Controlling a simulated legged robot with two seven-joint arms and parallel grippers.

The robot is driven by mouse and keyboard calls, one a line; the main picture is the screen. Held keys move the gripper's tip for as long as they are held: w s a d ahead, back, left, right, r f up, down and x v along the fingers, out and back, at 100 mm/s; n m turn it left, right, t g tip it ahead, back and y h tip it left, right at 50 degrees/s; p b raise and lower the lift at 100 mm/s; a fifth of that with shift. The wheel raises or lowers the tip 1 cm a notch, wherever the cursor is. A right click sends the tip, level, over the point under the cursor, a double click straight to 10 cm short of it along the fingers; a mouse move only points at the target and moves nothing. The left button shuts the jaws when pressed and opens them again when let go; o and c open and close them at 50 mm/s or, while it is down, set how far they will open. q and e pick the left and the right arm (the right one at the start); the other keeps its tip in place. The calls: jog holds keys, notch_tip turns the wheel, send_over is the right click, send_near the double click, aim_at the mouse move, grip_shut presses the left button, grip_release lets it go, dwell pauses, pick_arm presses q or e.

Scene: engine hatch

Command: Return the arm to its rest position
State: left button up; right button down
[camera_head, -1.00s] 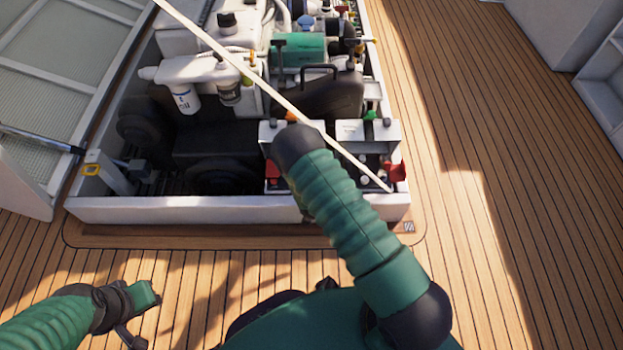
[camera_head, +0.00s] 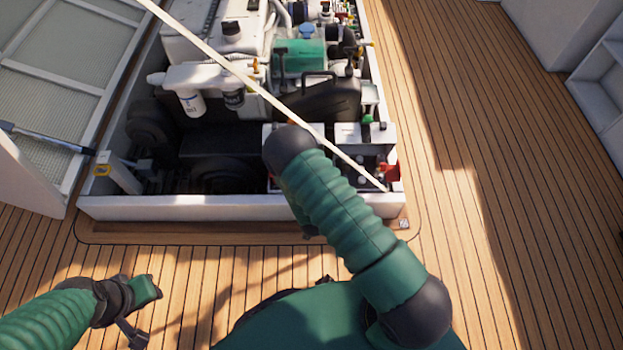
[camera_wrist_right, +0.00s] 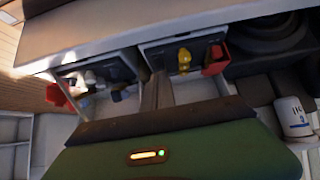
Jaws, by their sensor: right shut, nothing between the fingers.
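My right arm with green ribbed sleeve (camera_head: 340,215) reaches up over the front of the engine hatch in the head view, its dark rounded joint in front of the hatch's near right corner. Its forearm and hand are mostly hidden there. In the right wrist view the green housing of my right gripper (camera_wrist_right: 165,150) shows, with a small orange and green light. It is shut and empty, facing the switch boxes. My left gripper (camera_head: 143,310) is low at the left over the deck, with nothing seen in it; its jaws are too unclear to judge.
The engine hatch (camera_head: 230,207) has a white rim and holds engine parts. A pale rod (camera_head: 235,72) slants across it to the near right corner. Red (camera_wrist_right: 215,60) and yellow (camera_wrist_right: 184,60) handles sit on the boxes. The wooden deck (camera_head: 470,200) at right is clear.

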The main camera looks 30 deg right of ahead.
pick_arm(q)
jog(key=shift+r, duration=0.6)
pick_arm(e)
jog(key=shift+s+a+r, duration=0.2)
jog(key=shift+s+a, duration=0.1)
jog(key=shift+s, duration=0.25)
jog(key=shift+s+a+r, duration=0.15)
jog(key=shift+s+a, duration=0.15)
jog(key=shift+s, duration=0.2)
